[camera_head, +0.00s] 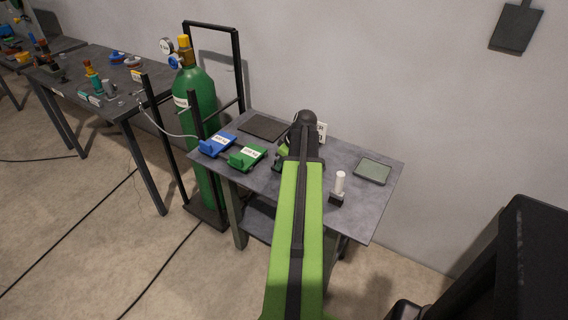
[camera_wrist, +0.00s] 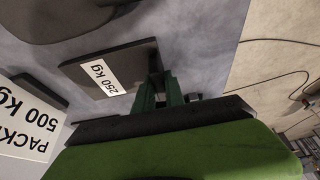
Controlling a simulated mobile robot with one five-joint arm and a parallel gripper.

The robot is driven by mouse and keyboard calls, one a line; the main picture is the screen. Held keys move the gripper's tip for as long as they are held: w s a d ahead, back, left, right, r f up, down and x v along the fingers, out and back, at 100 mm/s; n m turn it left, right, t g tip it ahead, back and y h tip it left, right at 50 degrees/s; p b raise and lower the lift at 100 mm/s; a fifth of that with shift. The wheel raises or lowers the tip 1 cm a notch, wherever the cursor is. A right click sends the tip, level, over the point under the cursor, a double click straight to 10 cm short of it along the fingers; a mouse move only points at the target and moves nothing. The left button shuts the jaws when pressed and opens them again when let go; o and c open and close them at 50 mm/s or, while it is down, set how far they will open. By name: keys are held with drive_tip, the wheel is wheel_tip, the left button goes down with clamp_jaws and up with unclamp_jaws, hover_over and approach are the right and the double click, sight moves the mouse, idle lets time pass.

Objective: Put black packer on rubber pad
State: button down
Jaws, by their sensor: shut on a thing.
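A black packer (camera_wrist: 120,72) with a white "250 kg" label lies across the upper middle of the wrist view. My gripper (camera_wrist: 160,75) is shut on its right end. In the head view my arm hides the packer and most of my gripper. A flat dark square, which looks like the rubber pad (camera_head: 263,128), lies at the back left of the grey table. I cannot tell how far the packer is above the table.
The table (camera_head: 306,177) also holds a blue packer (camera_head: 218,145), a green packer (camera_head: 248,157), a white cylinder on a dark block (camera_head: 338,190) and a shallow grey tray (camera_head: 372,170). A sign reading "500 kg" (camera_wrist: 30,118) stands close to my gripper. A green gas cylinder (camera_head: 198,100) stands left.

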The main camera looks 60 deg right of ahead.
drive_tip(key=p+v, duration=0.2)
drive_tip(key=w+p+v, duration=0.1)
drive_tip(key=p+v, duration=0.1)
drive_tip(key=v, duration=0.1)
drive_tip(key=shift+r+p, duration=0.3)
drive_tip(key=shift+p, duration=0.1)
drive_tip(key=s+r+p, duration=0.1)
drive_tip(key=s, duration=0.2)
drive_tip(key=s+r+p, duration=0.2)
drive_tip(key=s, duration=0.1)
drive_tip(key=s+r+p, duration=0.2)
drive_tip(key=s, duration=0.1)
drive_tip(key=shift+s+d+r, duration=0.2)
drive_tip(key=shift+s+d, duration=0.1)
drive_tip(key=shift+s, duration=0.1)
drive_tip(key=shift+s+r, duration=0.1)
drive_tip(key=shift+s, duration=0.35)
